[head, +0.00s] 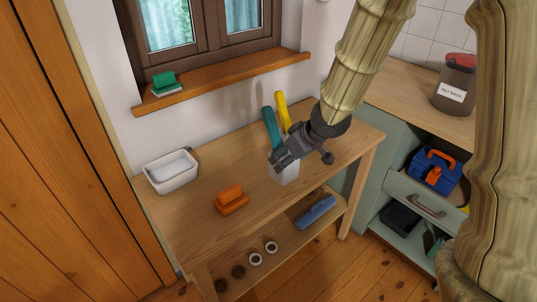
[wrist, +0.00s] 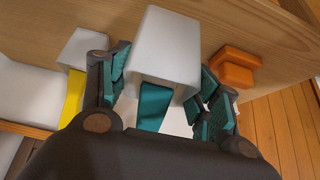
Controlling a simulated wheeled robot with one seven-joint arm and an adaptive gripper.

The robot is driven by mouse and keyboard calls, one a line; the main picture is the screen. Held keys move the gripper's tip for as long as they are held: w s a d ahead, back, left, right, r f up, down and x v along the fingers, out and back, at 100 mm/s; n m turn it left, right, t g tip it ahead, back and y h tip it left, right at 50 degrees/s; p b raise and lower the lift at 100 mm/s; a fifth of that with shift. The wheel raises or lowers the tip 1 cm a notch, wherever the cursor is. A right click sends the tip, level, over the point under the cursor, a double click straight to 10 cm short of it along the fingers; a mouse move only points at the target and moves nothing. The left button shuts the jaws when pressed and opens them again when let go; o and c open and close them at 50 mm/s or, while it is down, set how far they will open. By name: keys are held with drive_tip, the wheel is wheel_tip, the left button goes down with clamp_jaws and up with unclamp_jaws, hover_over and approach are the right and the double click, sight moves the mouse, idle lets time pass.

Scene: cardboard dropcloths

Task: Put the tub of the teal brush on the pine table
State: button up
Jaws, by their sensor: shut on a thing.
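The white tub of the teal brush (head: 284,174) is at the pine table (head: 190,219), near its back right part. The teal brush (head: 271,128) stands up out of it. My gripper (head: 283,160) is shut on this tub from above. In the wrist view the tub (wrist: 178,40) lies between the two fingers, with the teal handle (wrist: 154,106) pointing toward the camera. I cannot tell whether the tub's base touches the table. A yellow brush (head: 283,112) stands just behind; its own white tub (wrist: 86,48) shows at left in the wrist view.
An orange brush-like block (head: 231,200) and a white tray (head: 172,175) sit on the table. A green sponge (head: 164,82) is on the windowsill. The lower shelf holds a blue item (head: 316,212) and several rolls. A counter with a dark bin (head: 456,84) stands at right.

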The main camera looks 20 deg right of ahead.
drive_tip(key=w+a+f, duration=0.1)
drive_tip(key=w, duration=0.4)
drive_tip(key=w+a+f, duration=0.1)
drive_tip(key=w+f, duration=0.1)
drive_tip(key=w, duration=0.3)
drive_tip(key=w+a+f+p, duration=0.1)
drive_tip(key=w+f, duration=0.1)
drive_tip(key=w, duration=0.3)
drive_tip(key=shift+w+a, duration=0.15)
drive_tip(key=shift+a, duration=0.05)
drive_tip(key=o, duration=1.1)
drive_tip(key=shift+f, duration=0.1)
drive_tip(key=shift+r, duration=0.35)
drive_tip(key=p+v, duration=0.4)
drive_tip(key=v, duration=0.7)
drive_tip(key=shift+s+d+r, duration=0.1)
drive_tip(key=shift+s+r, duration=0.15)
drive_tip(key=shift+s, duration=0.05)
